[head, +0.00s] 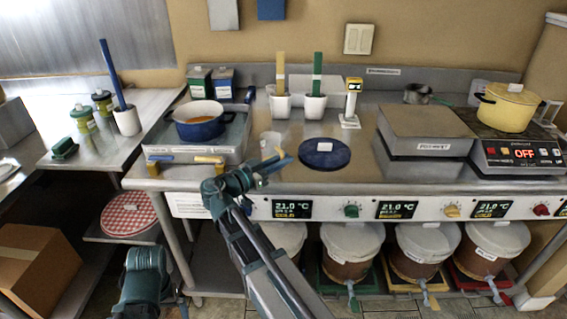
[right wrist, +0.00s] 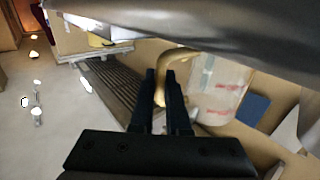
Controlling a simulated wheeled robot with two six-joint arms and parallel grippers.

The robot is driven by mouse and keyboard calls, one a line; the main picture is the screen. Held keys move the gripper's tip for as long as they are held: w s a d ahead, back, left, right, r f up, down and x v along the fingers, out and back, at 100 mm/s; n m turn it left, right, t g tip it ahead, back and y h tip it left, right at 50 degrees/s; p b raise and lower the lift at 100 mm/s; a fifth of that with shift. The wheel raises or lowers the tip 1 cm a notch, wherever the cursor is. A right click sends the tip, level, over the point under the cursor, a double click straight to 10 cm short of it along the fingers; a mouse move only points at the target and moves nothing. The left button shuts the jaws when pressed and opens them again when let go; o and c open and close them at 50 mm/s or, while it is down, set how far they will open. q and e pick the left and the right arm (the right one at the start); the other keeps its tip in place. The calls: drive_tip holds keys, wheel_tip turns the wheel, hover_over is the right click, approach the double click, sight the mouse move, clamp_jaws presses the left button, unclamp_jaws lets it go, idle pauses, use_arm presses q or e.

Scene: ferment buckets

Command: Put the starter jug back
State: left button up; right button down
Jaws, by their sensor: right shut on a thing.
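The starter jug (head: 270,144) is a small translucent vessel near the front of the steel counter, between the blue pot and the round dark blue mat (head: 325,153). In the right wrist view the jug (right wrist: 220,88) shows red markings and a tan handle (right wrist: 176,58). My right gripper (head: 277,161) is shut on that handle, with its fingers (right wrist: 162,78) on both sides of it. I cannot tell whether the jug's base touches the counter. A teal part of my left arm shows at the bottom left, but its gripper does not show.
A blue pot (head: 199,122) stands left of the jug. White tubs (head: 281,106) with upright paddles stand behind it. A scale (head: 425,130) and a yellow pot (head: 507,106) on a hob are at right. Lidded buckets (head: 348,250) stand below the front control panel.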

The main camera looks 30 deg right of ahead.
drive_tip(key=shift+f, duration=0.2)
drive_tip(key=c, duration=0.9)
unclamp_jaws()
drive_tip(key=shift+r, duration=0.15)
drive_tip(key=shift+r, duration=0.15)
drive_tip(key=s+a, duration=0.2)
drive_tip(key=a, duration=0.9)
drive_tip(key=shift+a, duration=0.4)
